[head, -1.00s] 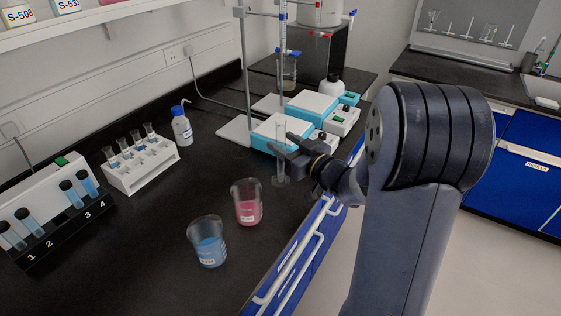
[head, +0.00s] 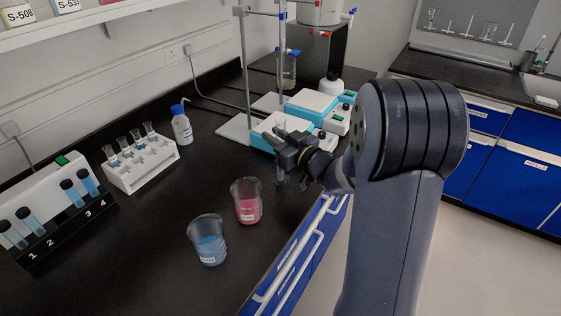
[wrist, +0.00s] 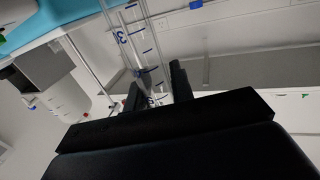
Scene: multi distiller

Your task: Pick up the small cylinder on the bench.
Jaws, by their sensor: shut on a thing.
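The small cylinder (head: 281,178) is a clear graduated glass cylinder near the front edge of the bench, in front of the stirrers. My gripper hides its middle in the head view; its foot shows faintly below. In the wrist view the cylinder (wrist: 143,48), with blue marks and numbers, stands between the two fingers. My gripper (head: 273,139) is shut on it; the fingers also show in the wrist view (wrist: 157,88). I cannot tell whether its foot touches the bench.
Beakers of pink (head: 247,207) and blue liquid (head: 208,246) stand nearer on the bench (head: 140,235). Stirrers (head: 268,131) and a stand rod (head: 245,70) are close behind the gripper. A tube rack (head: 145,170) and a blue-capped bottle (head: 182,128) are at left.

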